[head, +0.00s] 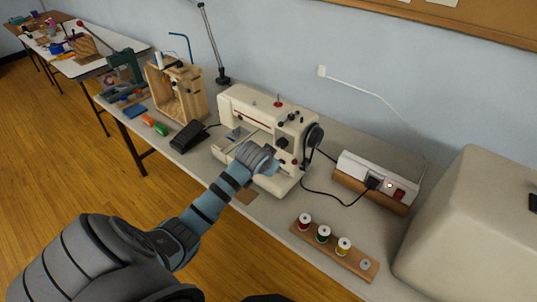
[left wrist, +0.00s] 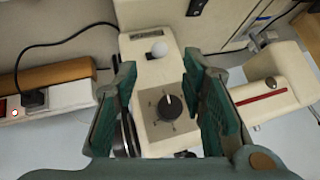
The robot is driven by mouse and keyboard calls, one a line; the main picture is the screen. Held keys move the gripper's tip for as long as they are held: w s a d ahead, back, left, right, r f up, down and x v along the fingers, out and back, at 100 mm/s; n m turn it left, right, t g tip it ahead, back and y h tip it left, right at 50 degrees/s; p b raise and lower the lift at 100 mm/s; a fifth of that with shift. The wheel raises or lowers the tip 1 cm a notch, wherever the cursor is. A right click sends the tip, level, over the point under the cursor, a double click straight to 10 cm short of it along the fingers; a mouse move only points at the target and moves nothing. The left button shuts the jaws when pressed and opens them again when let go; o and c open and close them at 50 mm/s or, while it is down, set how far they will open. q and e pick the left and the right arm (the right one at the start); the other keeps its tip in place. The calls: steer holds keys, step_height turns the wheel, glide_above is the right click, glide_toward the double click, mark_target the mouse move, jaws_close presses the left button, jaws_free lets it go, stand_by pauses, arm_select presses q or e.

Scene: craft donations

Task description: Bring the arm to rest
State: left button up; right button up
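A cream sewing machine (head: 245,108) stands on the long table against the wall. My left gripper (head: 268,165) reaches over the front of its right-hand end; its fingers are hard to make out in the head view. In the left wrist view my left gripper (left wrist: 160,75) is open, its two green fingers on either side of a machine part with a black dial (left wrist: 170,107). Nothing is held between them, and I cannot tell whether they touch the machine. My right gripper is not in view.
A power strip (head: 375,183) with a lit switch and a spool rack (head: 333,249) lie right of the machine. A large beige cover (head: 480,235) stands far right. A black pedal (head: 188,137) and wooden frame (head: 178,92) are left. The floor (head: 60,150) in front is clear.

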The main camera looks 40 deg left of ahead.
arm_select(q)
steer(key=v, duration=0.4)
stand_by(0.3)
